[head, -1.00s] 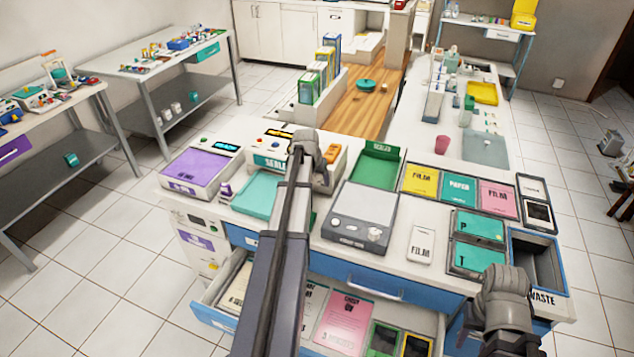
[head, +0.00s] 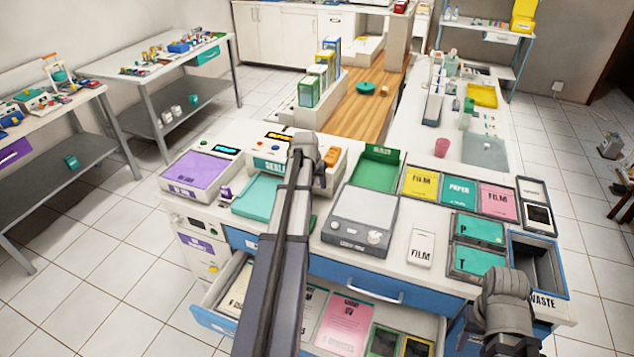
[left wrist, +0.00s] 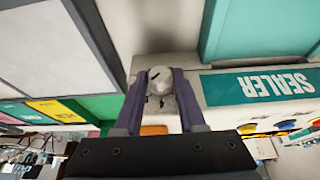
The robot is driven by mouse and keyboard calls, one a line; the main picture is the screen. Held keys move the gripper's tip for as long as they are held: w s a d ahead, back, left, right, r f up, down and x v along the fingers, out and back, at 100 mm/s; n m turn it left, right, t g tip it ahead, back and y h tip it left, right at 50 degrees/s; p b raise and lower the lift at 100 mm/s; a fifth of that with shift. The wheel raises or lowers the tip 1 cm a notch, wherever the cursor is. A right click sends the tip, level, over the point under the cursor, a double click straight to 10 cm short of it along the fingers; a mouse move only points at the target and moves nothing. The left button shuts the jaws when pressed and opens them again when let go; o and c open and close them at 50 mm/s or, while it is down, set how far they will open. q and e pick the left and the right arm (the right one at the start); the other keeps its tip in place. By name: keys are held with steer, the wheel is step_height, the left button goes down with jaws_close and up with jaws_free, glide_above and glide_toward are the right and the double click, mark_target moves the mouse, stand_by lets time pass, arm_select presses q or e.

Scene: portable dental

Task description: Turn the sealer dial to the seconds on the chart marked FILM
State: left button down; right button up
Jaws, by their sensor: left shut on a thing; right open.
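The sealer (head: 270,165) is a white machine with a teal label, a small display and coloured buttons at the back of the counter. Its label shows upside down in the left wrist view (left wrist: 264,84). My left gripper (head: 318,160) reaches its front right part, and the arm covers the dial in the head view. In the left wrist view the fingers are shut on the round grey dial (left wrist: 160,78), which has a dark pointer mark. My right gripper (head: 507,285) is open near the waste bin, its fingers hard to see.
An open drawer (head: 215,322) below holds several sheets, including a pink one (head: 343,320); their small print is unreadable. A grey scale-like device (head: 362,213), a green tray (head: 376,170) and the waste bin (head: 538,262) stand right of the left arm.

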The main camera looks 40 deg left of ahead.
arm_select(q)
steer(key=h, duration=0.1)
steer(key=h+b, duration=0.1)
steer(key=shift+s+a+f+n+t+h, duration=0.1)
steer(key=shift+a+f+n+t+h, duration=0.1)
steer(key=shift+a+n+t+h, duration=0.15)
steer(key=shift+a+f+t+h+b, duration=0.2)
steer(key=shift+t+h+b, duration=0.15)
steer(key=shift+h+b, duration=0.4)
steer(key=n+t+h+b, duration=0.1)
steer(key=h+b, duration=0.2)
steer(key=b, duration=0.2)
steer(key=f+t+h+b, duration=0.1)
steer(key=t+h+b, duration=0.1)
steer(key=b, duration=0.3)
steer(key=n+t+h+b, duration=0.1)
steer(key=h+b, duration=0.2)
steer(key=b, duration=0.2)
steer(key=shift+s+a+f+n+h, duration=0.2)
steer(key=shift+a+n+h, duration=0.1)
steer(key=shift+n+h, duration=0.1)
arm_select(e)
step_height(320, 180, down, 18)
steer(key=shift+r, duration=0.15)
arm_select(q)
steer(key=shift+r+n+t+h+b, duration=0.25)
steer(key=shift+t+h+b, duration=0.25)
steer(key=shift+b, duration=0.5)
arm_select(e)
steer(key=shift+f, duration=0.95)
